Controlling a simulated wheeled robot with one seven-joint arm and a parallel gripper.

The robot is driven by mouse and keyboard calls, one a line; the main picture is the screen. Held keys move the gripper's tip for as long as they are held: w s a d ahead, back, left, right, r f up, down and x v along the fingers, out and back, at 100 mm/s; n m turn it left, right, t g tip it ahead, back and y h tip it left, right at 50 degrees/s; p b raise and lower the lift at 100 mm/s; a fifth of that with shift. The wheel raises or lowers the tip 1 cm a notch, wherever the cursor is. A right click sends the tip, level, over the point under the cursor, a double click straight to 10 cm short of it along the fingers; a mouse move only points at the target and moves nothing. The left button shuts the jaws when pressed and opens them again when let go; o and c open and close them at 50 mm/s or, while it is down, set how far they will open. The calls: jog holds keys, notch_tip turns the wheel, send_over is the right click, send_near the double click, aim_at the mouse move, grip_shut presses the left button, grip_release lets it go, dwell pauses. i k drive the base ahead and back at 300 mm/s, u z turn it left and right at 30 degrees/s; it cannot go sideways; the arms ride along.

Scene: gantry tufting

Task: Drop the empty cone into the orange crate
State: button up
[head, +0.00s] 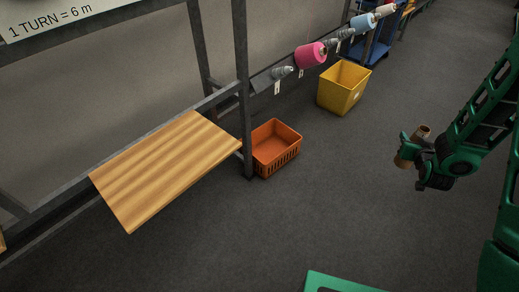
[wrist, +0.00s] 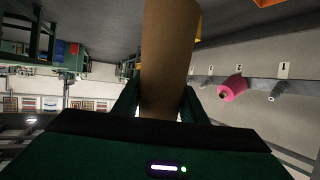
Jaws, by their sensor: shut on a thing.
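The empty cone (head: 404,156) is a bare brown cardboard cone, held at the end of my arm at the right of the head view. My gripper (head: 415,150) is shut on it, high above the floor. In the wrist view the cone (wrist: 168,60) stands large between the two dark green fingers (wrist: 160,100). The orange crate (head: 275,147) stands on the floor near the middle of the head view, beside a dark frame post. It looks empty. My gripper is well to the right of the crate, apart from it.
A wooden board (head: 165,170) juts from the frame left of the crate. A yellow bin (head: 343,87) stands behind and right of it. A pink yarn cone (head: 311,55) and other cones sit on a wall rail. The floor between crate and gripper is clear.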

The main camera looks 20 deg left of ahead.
aim_at(271, 154)
jog(key=u, duration=0.35)
jog(key=i, duration=1.5)
jog(key=u, duration=0.1)
